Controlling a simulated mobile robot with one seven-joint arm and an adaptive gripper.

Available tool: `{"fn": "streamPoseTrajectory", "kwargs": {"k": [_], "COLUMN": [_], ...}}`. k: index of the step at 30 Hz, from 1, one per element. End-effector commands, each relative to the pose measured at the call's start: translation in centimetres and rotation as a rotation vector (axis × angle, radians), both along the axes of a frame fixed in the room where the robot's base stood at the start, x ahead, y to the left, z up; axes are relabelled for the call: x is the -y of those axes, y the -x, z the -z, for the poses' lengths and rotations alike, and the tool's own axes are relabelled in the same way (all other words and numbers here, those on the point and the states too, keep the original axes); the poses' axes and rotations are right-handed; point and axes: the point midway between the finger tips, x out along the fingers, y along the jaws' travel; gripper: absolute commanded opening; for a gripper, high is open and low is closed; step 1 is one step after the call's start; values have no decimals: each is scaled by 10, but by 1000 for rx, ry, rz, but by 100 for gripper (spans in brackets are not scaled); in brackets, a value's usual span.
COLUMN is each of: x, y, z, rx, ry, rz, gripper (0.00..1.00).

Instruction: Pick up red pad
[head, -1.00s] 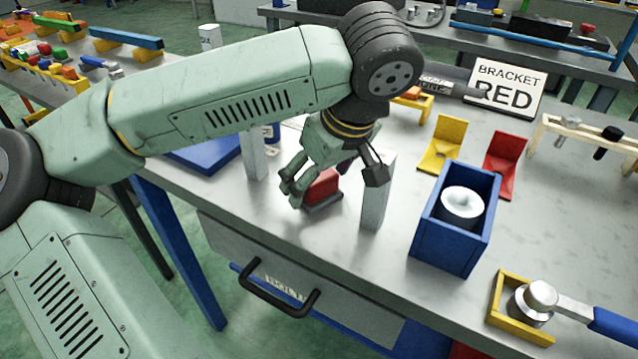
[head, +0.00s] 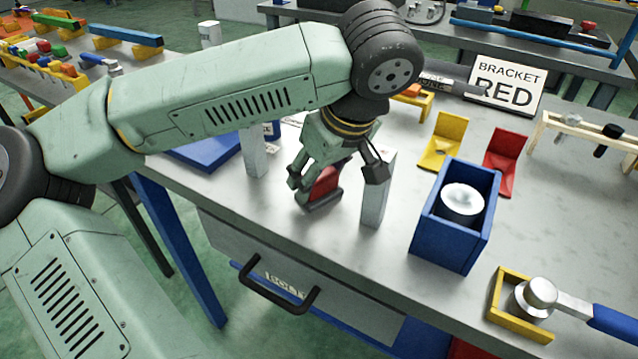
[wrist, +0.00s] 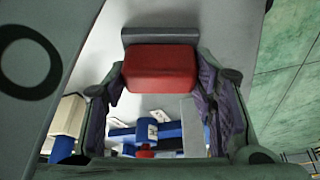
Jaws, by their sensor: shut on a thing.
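The red pad (head: 325,182) is a red block with a grey strip along its lower edge, near the front edge of the grey workbench. My gripper (head: 333,176) is around it, shut on it, with the fingers partly covering it in the head view. In the wrist view the red pad (wrist: 160,72) sits between the two fingertips, with its grey strip beyond it. The pad appears tilted in the head view. I cannot tell whether its lower edge still touches the bench.
Grey upright posts stand left (head: 254,152) and right (head: 375,190) of my gripper. A blue box (head: 432,238) with a white-topped cylinder is to the right. Yellow (head: 441,140) and red (head: 503,165) brackets stand behind it. A drawer with a black handle (head: 280,300) is below.

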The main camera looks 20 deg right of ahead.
Motion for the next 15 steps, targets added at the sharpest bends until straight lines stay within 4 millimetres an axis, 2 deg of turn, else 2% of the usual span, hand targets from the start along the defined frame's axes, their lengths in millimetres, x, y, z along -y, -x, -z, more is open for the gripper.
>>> {"fn": "streamPoseTrajectory", "kwargs": {"k": [4,11,15], "x": [0,0,0], "y": [0,0,0], "z": [0,-2,-11], "rx": [1,1,2], "ry": [1,1,1], "rz": [0,-1,-1], "gripper": [14,14,14]}}
